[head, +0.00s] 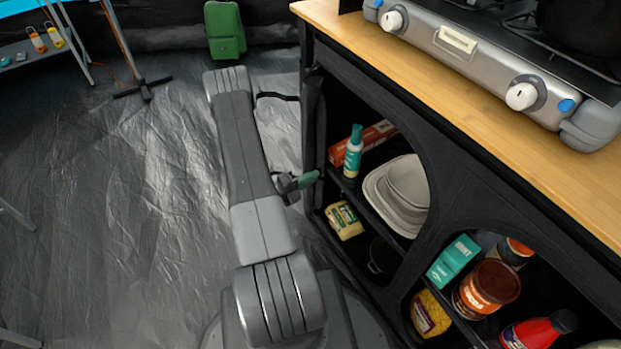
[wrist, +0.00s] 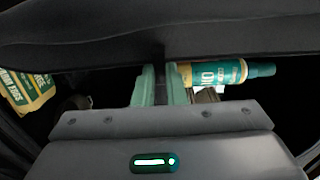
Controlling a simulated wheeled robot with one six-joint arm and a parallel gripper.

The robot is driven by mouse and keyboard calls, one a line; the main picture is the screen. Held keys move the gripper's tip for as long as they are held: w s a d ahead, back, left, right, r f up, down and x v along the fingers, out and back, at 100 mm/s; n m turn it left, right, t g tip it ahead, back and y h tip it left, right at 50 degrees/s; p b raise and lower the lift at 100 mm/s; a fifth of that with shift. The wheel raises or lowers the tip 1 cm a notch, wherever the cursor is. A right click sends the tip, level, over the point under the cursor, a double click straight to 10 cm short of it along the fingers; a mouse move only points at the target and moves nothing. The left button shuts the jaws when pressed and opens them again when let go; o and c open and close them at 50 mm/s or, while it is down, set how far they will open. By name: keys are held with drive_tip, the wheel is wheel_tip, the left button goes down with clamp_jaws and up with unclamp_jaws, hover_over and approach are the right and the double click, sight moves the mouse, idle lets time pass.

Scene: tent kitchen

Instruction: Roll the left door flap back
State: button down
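The left door flap (head: 313,112) is black fabric hanging as a narrow, bunched strip at the left edge of the cabinet's left opening. The opening itself is uncovered and its shelves show. My gripper (head: 308,179) is beside this edge, low on the strip, with green fingers pointing toward the cabinet. In the wrist view, my gripper (wrist: 162,84) has its fingers close together with a thin dark strip between them, which looks like the flap's fabric seen edge-on. Black fabric crosses the top of that view and hides the fingertips' far ends in part.
A teal bottle (head: 353,152), pale bowls (head: 405,183) and a yellow packet (head: 344,220) are on the shelves close to my gripper. The stove (head: 480,45) stands on the wooden worktop (head: 420,75). A green suitcase (head: 225,30) stands behind.

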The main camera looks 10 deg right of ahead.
drive_tip(key=shift+w+a, duration=0.25)
drive_tip(key=shift+w, duration=0.4)
drive_tip(key=shift+w+a, duration=0.25)
drive_tip(key=shift+w, duration=0.35)
drive_tip(key=c, duration=1.5)
unclamp_jaws()
drive_tip(key=p+v, duration=0.2)
drive_tip(key=v, duration=1.1)
drive_tip(key=shift+a, duration=0.4)
drive_tip(key=shift+d, duration=0.15)
